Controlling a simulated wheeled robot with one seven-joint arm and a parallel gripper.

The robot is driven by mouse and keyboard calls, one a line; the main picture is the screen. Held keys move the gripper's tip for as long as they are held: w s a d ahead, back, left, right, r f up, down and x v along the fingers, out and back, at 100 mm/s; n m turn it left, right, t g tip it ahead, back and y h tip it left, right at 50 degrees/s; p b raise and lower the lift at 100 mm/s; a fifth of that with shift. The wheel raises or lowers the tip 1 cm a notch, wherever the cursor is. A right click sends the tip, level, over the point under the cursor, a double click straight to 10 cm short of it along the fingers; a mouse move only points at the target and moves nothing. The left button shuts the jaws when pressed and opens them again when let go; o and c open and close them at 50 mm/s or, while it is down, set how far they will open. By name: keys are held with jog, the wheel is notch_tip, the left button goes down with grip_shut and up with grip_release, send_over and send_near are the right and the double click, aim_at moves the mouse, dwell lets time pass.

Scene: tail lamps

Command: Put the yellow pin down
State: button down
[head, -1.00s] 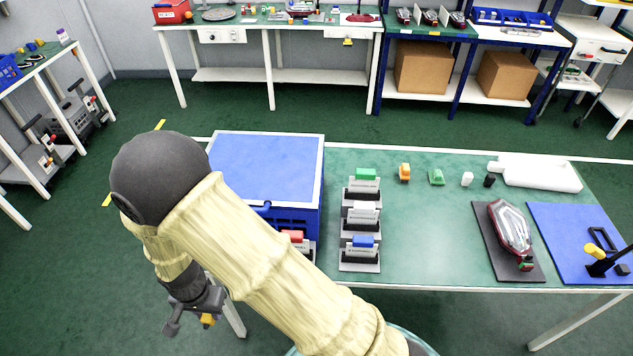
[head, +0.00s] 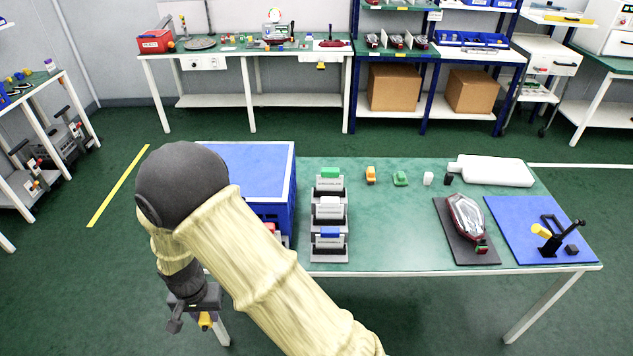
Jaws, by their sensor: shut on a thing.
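The yellow pin (head: 205,321) is a small yellow piece at the end of my gripper (head: 192,317), at the lower left of the head view. My gripper is shut on it and points downward. It hangs beside the left end of the green-topped table (head: 400,245), near a white table leg. Most of the pin is hidden by the fingers, and my arm covers part of the table's near left side.
A blue box (head: 250,165) stands at the table's left end. Label holders (head: 329,215) with coloured pieces stand beside it. Small parts, a white bottle (head: 495,171), a tail lamp (head: 466,220) and a yellow-handled clamp (head: 555,238) on a blue mat lie further right. The table's front middle is clear.

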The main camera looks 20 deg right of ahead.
jog(key=w+d+r+n, duration=0.1)
jog(key=w+d+r, duration=0.2)
jog(key=w+d, duration=0.2)
jog(key=w+d+r+n, duration=0.1)
jog(key=w+d+r, duration=0.2)
jog(key=d, duration=0.8)
jog(key=w+d+r+n, duration=0.1)
jog(key=w+d+r, duration=0.2)
jog(key=w+d, duration=0.4)
jog(key=shift+d+r, duration=0.3)
jog(key=shift+d, duration=0.4)
jog(key=shift+w, duration=0.1)
